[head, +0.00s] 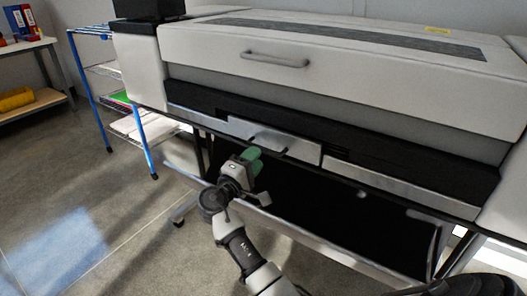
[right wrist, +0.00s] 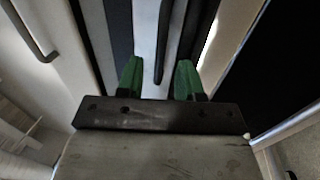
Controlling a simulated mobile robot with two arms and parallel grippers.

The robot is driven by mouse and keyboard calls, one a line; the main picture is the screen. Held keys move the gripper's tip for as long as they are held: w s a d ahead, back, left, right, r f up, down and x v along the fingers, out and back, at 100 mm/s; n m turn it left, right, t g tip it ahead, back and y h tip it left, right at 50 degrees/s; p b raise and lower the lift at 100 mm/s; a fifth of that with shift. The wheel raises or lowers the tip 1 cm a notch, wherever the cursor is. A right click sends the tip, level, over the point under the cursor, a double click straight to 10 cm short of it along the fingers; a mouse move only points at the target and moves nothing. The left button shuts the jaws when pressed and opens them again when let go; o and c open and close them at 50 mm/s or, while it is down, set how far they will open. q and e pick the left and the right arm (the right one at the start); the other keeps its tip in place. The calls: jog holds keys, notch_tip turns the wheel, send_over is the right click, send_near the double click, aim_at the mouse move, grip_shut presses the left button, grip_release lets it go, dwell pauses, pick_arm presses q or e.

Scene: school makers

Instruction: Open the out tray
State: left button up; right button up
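The out tray (head: 303,151) is a silver panel low on the front of the large white printer, with a small dark handle (head: 270,143). It looks closed, roughly flush with the black band around it. My right gripper (head: 251,160) is just in front of the tray, by the handle. In the right wrist view its green fingers (right wrist: 158,82) are apart with nothing between the tips. The dark handle bar (right wrist: 164,45) lies ahead of the gap, nearer the right finger; the silver tray (right wrist: 145,35) is behind it. My left gripper is not in view.
The printer's upper white cover has a grey handle (head: 274,60). A dark catch basket (head: 345,215) hangs below the tray, framed by silver bars. A blue-framed rack (head: 90,90) stands left of the printer. The floor at left is clear.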

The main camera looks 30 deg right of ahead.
aim_at(263, 149)
jog(key=x, duration=0.5)
jog(key=shift+f, duration=0.1)
grip_shut()
